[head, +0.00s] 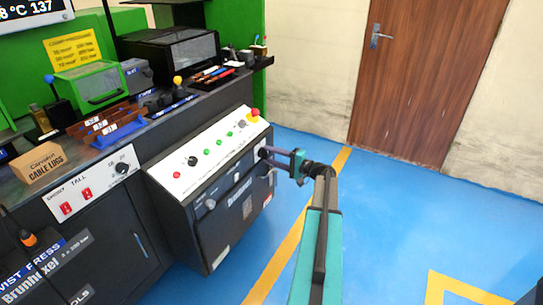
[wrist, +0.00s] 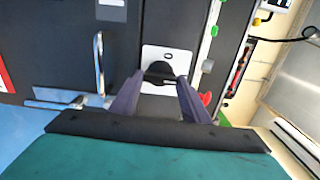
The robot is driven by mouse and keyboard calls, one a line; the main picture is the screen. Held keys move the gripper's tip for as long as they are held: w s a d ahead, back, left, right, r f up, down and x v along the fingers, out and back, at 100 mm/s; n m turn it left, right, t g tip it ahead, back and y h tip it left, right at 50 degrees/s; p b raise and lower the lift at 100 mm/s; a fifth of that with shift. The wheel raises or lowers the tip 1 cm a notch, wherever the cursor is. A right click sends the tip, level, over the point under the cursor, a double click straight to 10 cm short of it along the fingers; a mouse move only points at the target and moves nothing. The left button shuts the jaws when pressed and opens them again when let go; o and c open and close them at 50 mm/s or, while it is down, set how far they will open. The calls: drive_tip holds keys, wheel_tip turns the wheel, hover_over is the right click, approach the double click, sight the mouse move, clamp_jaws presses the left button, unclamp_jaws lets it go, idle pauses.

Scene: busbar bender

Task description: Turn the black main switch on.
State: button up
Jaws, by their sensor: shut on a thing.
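The black main switch (wrist: 160,70) sits on a white plate (wrist: 181,58) on the dark machine cabinet in the wrist view. My gripper (wrist: 161,79) has one purple-grey finger on each side of the switch and is shut on it. A small round mark shows on the plate beside the switch; whether the switch stands at on or off cannot be told. In the head view my gripper (head: 272,156) reaches the right end of the bender cabinet (head: 225,215), below the sloped white panel. The switch is largely hidden there by the fingers.
The white control panel (head: 205,158) carries several coloured buttons and a red emergency knob (head: 253,113) above my gripper. A metal handle (wrist: 99,65) stands out from the cabinet near the switch. Blue floor (head: 385,215) to the right is clear up to the brown door (head: 420,75).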

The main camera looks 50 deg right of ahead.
drive_tip(key=shift+a+f, duration=0.1)
drive_tip(key=shift+a, duration=0.05)
drive_tip(key=o, duration=1)
drive_tip(key=shift+o, duration=0.2)
drive_tip(key=shift+s, duration=0.15)
drive_tip(key=p+v, duration=0.2)
drive_tip(key=v, duration=1.1)
drive_tip(key=shift+s, duration=0.3)
